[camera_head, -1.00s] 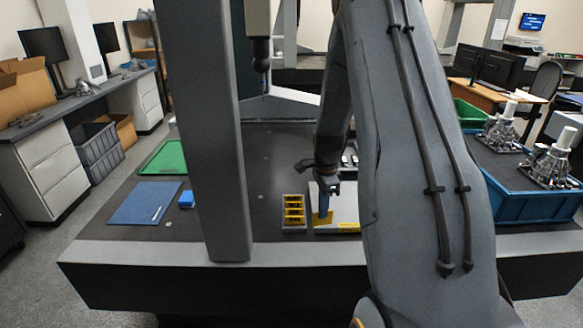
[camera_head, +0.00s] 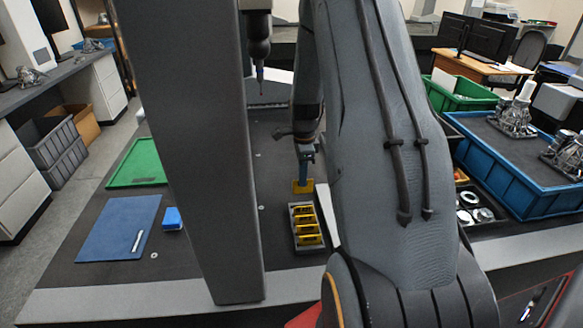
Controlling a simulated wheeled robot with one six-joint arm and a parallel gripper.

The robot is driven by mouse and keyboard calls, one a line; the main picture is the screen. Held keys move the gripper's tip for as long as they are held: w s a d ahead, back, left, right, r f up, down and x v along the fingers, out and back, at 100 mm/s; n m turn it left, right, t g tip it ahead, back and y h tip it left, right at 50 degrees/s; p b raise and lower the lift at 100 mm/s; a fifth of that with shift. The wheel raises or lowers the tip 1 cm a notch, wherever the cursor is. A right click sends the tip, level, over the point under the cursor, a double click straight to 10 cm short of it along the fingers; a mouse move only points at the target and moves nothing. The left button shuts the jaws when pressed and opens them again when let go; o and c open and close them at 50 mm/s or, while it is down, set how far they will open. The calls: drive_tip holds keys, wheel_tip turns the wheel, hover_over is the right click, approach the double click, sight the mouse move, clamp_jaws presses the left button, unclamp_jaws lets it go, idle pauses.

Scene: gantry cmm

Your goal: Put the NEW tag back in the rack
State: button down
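The held tag shows just beyond the rack's far end, apparently above the table. Any lettering on the tags is too small to read, so I cannot tell NEW from the picture.
A grey upright column (camera_head: 200,150) stands left of the rack. A probe (camera_head: 261,80) hangs behind. Left lie a blue mat (camera_head: 112,228), a blue block (camera_head: 173,218) and a green tray (camera_head: 137,165). A white plate (camera_head: 328,208) is partly hidden by my arm. A blue crate (camera_head: 510,190) is right.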

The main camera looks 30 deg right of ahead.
drive_tip(key=shift+w+f+b, duration=0.2)
drive_tip(key=shift+f+b, duration=0.45)
drive_tip(key=shift+f, duration=0.5)
drive_tip(key=shift+f, duration=0.2)
drive_tip(key=shift+a+f+b, duration=0.1)
drive_tip(key=shift+f+b, duration=0.45)
drive_tip(key=shift+f, duration=0.25)
drive_tip(key=shift+f+b, duration=0.85)
drive_tip(key=shift+f, duration=1.05)
idle(1.4)
drive_tip(key=c, duration=1.7)
unclamp_jaws()
drive_tip(key=shift+r, duration=0.15)
